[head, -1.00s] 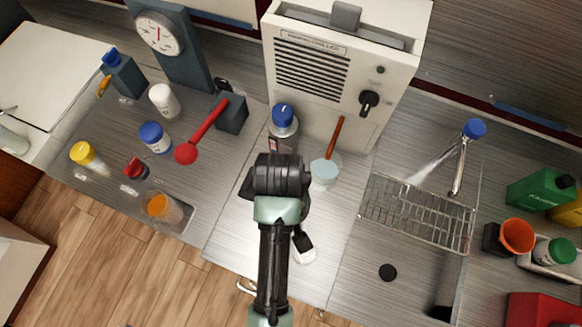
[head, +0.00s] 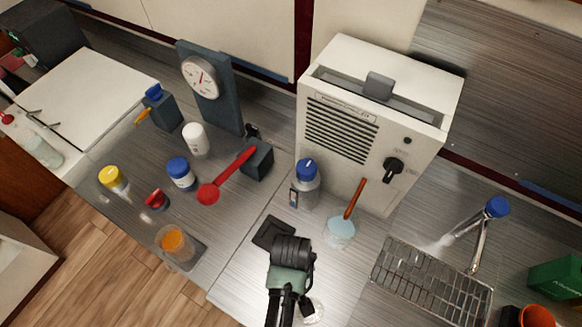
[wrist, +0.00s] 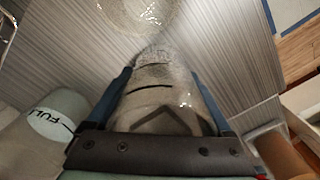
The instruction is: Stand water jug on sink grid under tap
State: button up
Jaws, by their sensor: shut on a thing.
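In the wrist view my gripper (wrist: 160,85) has its two dark-blue fingers on either side of a clear, greyish vessel (wrist: 160,100) with dark marks, which I take for the water jug. It is shut on this vessel. In the head view the fingers and jug are hidden beneath my arm, over the counter in front of the white chiller. The wire sink grid (head: 420,278) lies to the right over the sink. The tap (head: 482,240), with a blue top, stands behind the grid's right part, and a pale stream shows at its spout.
A blue-capped bottle (head: 306,188) and a clear beaker with a brown stick (head: 341,230) stand between my gripper and the chiller (head: 370,125). A dark pad (head: 272,232) lies left. Several jars stand farther left. An orange cup (head: 538,316) is right of the grid.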

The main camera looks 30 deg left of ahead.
jog(key=shift+f, duration=0.2)
jog(key=o, duration=1.2)
jog(key=shift+c, duration=0.2)
jog(key=shift+r, duration=0.1)
notch_tip(320, 180, up, 12)
jog(key=shift+r, duration=0.15)
